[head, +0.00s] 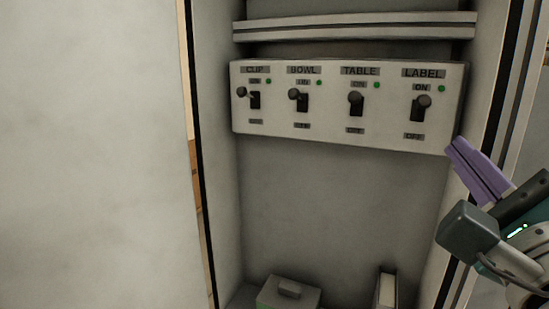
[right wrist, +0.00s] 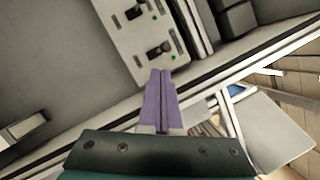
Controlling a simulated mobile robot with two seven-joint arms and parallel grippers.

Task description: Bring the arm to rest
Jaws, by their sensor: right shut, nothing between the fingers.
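My right gripper (head: 459,150) has purple fingers and is at the right of the head view, in front of the cabinet's right side, just below the panel's lower right corner. Its fingers are together and empty; they also show in the right wrist view (right wrist: 160,75), pointing toward the panel. The switch panel (head: 330,132) has several toggles labelled CLIP, BOWL, TABLE and LABEL, each with a lit green light. The LABEL toggle (head: 420,107) is nearest the gripper, and its knob is up toward ON. My left gripper is not in view.
The panel is inside a grey cabinet, below a shelf rail (head: 350,27). A greenish lidded box (head: 290,294) and a narrow pale holder (head: 387,290) stand at the bottom. The cabinet's right frame (head: 490,110) is close to my right arm. A pale door or wall (head: 90,150) fills the left.

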